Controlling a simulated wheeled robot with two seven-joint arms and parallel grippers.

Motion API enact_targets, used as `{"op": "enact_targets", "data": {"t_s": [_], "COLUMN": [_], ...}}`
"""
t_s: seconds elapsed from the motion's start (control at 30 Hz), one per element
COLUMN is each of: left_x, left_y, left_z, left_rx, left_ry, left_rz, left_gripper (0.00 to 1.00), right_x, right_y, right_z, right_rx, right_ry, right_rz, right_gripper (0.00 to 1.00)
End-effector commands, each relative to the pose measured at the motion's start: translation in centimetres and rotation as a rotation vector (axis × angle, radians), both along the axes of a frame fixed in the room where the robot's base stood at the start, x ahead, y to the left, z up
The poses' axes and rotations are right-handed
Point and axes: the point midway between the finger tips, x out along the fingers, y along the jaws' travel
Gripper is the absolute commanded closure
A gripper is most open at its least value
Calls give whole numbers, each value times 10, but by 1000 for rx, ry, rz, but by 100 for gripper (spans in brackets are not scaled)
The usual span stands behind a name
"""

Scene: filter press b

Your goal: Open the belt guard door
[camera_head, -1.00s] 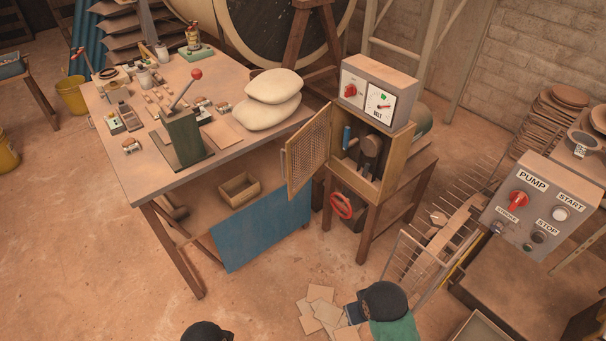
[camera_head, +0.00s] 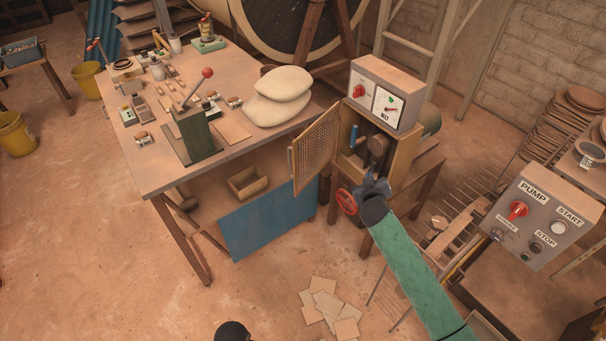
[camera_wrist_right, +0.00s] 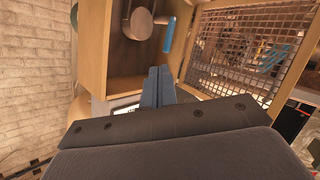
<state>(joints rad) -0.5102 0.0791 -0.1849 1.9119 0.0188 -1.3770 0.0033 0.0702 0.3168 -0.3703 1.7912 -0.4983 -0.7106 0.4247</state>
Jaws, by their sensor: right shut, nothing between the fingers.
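The belt guard door (camera_head: 316,151), a mesh panel in a wooden frame, stands swung open to the left of its wooden cabinet (camera_head: 402,158). It also shows in the right wrist view (camera_wrist_right: 255,45). Inside the cabinet are a blue handle (camera_head: 353,136) and a grey round part (camera_head: 378,147). My right gripper (camera_head: 372,181) is at the lower front of the cabinet opening. In the right wrist view its fingers (camera_wrist_right: 158,82) are together and empty, pointing into the opening near the blue handle (camera_wrist_right: 168,35). My left gripper is not in view; only a dark piece of mine shows at the bottom edge.
A red handwheel (camera_head: 346,201) sits below the cabinet, close to my right gripper. A workbench (camera_head: 180,176) stands left of the door. A pump control panel (camera_head: 545,215) and a wire rack are on the right. Loose tiles (camera_head: 328,305) lie on the open floor.

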Motion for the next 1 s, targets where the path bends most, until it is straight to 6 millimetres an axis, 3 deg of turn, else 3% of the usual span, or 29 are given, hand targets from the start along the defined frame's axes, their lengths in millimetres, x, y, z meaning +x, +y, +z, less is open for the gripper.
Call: {"op": "enact_targets", "data": {"t_s": [0.13,0.37,0.53,0.7,1.0], "left_x": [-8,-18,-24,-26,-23], "left_y": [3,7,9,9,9], "left_z": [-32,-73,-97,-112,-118], "left_rx": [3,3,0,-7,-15], "left_ry": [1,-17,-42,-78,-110], "left_rz": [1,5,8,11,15], "left_gripper": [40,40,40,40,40], "right_x": [32,46,33,7,-16], "right_y": [8,38,65,90,107], "right_z": [2,-12,-32,-49,-58], "right_rx": [19,119,248,412,548], "right_ry": [-144,-266,-265,-198,-115], "right_rz": [127,394,621,822,953], "right_gripper": [100,100,100,100,100]}}
